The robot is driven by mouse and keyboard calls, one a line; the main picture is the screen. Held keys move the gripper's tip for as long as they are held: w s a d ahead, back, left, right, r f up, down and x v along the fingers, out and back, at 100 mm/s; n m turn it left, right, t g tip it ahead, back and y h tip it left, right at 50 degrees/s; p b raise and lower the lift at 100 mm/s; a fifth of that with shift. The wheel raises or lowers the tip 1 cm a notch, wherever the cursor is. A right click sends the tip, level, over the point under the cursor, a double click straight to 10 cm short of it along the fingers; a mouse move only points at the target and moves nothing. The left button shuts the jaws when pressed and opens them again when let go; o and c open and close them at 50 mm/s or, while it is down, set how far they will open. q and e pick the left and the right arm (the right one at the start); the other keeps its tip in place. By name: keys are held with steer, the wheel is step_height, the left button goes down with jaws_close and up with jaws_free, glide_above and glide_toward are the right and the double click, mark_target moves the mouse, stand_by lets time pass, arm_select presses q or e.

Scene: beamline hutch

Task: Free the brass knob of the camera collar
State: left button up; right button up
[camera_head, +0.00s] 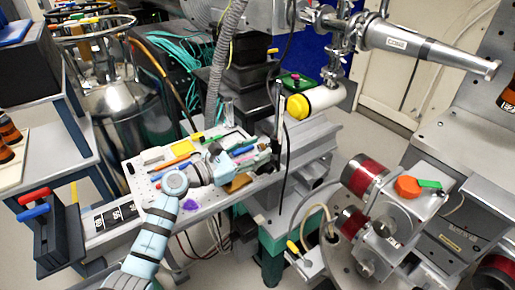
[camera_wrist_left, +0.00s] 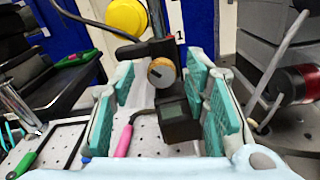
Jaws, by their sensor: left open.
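The brass knob (camera_wrist_left: 161,73) sits on the black camera collar (camera_wrist_left: 158,50), which is around an upright dark post (camera_wrist_left: 157,15) in the left wrist view. A small black box with a grey-green face (camera_wrist_left: 178,118), perhaps the camera, hangs just below it. My left gripper (camera_wrist_left: 160,82) is open, its teal pads on either side of the knob with gaps visible. In the head view, my left gripper (camera_head: 262,150) is at the post (camera_head: 278,115) above the perforated board; the knob is too small or hidden to make out there. My right gripper is not in view.
Pens and tools lie on the white perforated board (camera_head: 142,184), including a pink-handled one (camera_wrist_left: 123,140). A yellow-capped cylinder (camera_head: 298,106) is close behind the post. Red-banded equipment (camera_head: 365,175) stands to the right. A black cable hangs near the post.

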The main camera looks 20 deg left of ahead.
arm_select(q)
steer(key=shift+w+d+r, duration=0.1)
steer(key=shift+w+d, duration=0.1)
steer(key=shift+d, duration=0.15)
jaws_close()
steer(key=n+p, duration=0.1)
steer(key=n, duration=0.1)
steer(key=n+p, duration=0.2)
steer(key=shift+w+a+r+n+p, duration=0.1)
steer(key=shift+r+n+p, duration=0.05)
steer(key=shift+n+p, duration=0.15)
steer(key=n+p, duration=0.2)
steer(key=n, duration=0.2)
steer(key=shift+n+p, duration=0.4)
stand_by(0.4)
